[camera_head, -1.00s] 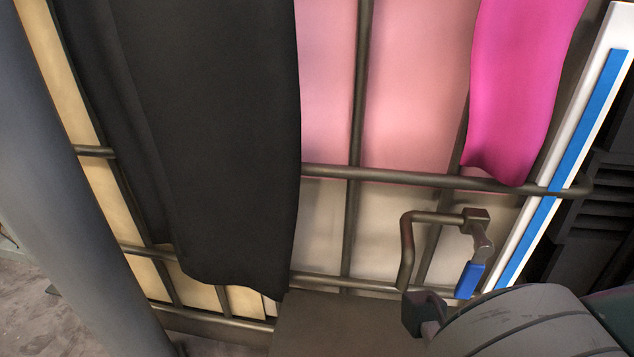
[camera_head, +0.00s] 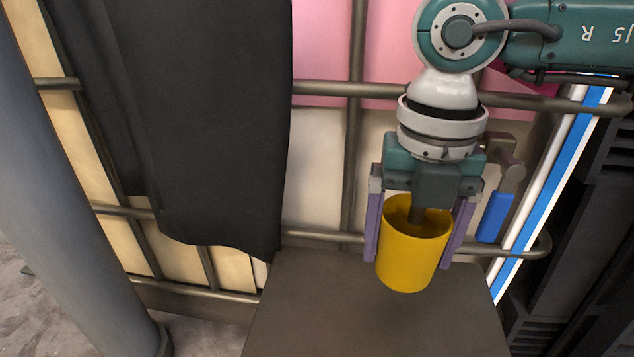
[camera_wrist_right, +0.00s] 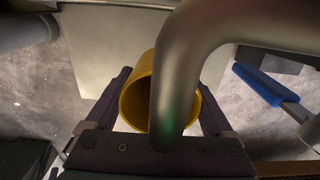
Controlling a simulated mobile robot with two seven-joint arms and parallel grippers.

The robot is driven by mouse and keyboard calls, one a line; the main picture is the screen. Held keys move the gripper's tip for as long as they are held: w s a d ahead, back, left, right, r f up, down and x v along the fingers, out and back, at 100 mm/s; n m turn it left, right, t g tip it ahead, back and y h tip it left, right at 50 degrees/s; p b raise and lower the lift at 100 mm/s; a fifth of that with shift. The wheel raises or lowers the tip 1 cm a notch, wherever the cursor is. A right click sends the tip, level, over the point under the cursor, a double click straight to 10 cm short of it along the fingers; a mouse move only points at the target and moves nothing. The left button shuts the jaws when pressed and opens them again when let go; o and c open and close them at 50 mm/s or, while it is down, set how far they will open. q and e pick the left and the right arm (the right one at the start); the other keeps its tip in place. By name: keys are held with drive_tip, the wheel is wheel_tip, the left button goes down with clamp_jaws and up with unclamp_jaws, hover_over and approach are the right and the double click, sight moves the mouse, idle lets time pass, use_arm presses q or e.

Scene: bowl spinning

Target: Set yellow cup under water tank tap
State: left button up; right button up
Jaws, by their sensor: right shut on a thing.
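My right gripper (camera_head: 413,238) is shut on the yellow cup (camera_head: 412,265), one purple finger on each side. The cup is upright with its mouth facing up. It hangs in front of the water tank (camera_head: 318,175), above the dark platform; I cannot tell whether they touch. The tap's blue handle (camera_head: 495,217) shows just right of the gripper. In the right wrist view the curved metal tap pipe (camera_wrist_right: 185,70) crosses in front of the cup (camera_wrist_right: 137,100), its lower end overlapping the cup's mouth. The gripper hides most of the tap in the head view. My left gripper is not in view.
The dark platform (camera_head: 350,310) below the cup is bare where visible. Metal cage bars (camera_head: 352,130) frame the tank. A black cloth (camera_head: 205,130) hangs over its left part. A white and blue upright strip (camera_head: 540,195) stands close on the right.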

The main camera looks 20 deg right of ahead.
sight(401, 275)
wheel_tip(401, 275, down, 3)
drive_tip(key=shift+s+a+r+b, duration=0.1)
drive_tip(key=shift+s+r+b, duration=0.1)
drive_tip(key=shift+b, duration=0.4)
drive_tip(key=f+b, duration=0.3)
drive_tip(key=shift+w+f+b, duration=0.2)
drive_tip(key=shift+w+b, duration=0.05)
drive_tip(key=shift+b, duration=0.05)
drive_tip(key=shift+r, duration=0.25)
drive_tip(key=o, duration=1.1)
drive_tip(key=shift+f, duration=0.15)
